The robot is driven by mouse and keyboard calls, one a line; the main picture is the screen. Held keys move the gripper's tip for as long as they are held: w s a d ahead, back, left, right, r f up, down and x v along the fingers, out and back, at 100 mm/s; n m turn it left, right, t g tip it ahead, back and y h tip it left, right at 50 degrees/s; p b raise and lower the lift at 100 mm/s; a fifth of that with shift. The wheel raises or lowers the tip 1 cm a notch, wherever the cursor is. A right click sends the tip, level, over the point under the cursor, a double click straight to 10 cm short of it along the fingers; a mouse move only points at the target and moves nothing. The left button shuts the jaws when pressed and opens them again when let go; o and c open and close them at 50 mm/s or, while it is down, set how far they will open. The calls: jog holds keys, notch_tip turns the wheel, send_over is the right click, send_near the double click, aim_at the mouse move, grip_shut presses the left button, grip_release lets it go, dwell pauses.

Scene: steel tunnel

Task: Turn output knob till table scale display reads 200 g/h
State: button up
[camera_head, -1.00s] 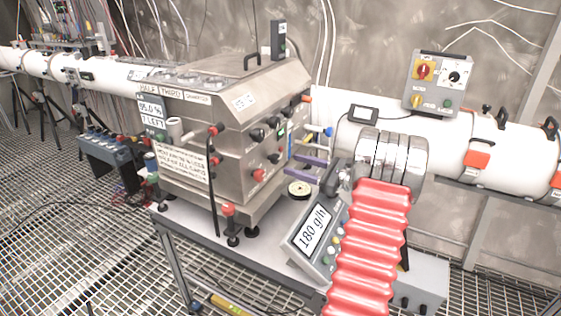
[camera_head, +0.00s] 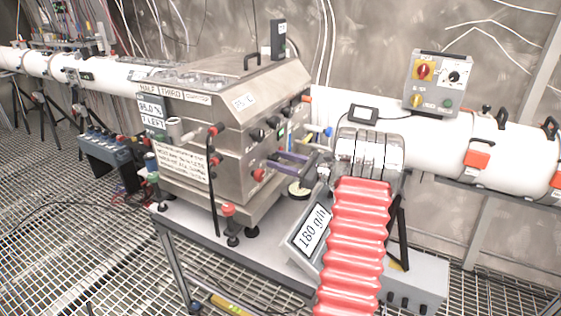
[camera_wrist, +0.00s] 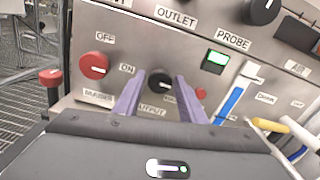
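The black output knob (camera_wrist: 160,80) is on the steel machine's front panel, above a partly hidden OUTPUT label (camera_wrist: 152,112). My gripper (camera_wrist: 161,76) has its two purple fingers apart, one on each side of the knob in the wrist view. I cannot tell whether the tips touch it. In the head view my gripper (camera_head: 276,162) reaches the panel from the right. The table scale display (camera_head: 313,229) reads 180 g/h.
A lit green switch (camera_wrist: 215,61) and blue and yellow handles are to the right. A round container (camera_head: 299,190) stands on the table (camera_head: 200,232).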

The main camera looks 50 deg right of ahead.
jog(key=c, duration=0.7)
jog(key=o, duration=1)
jog(key=v, duration=1.4)
jog(key=shift+w, duration=0.1)
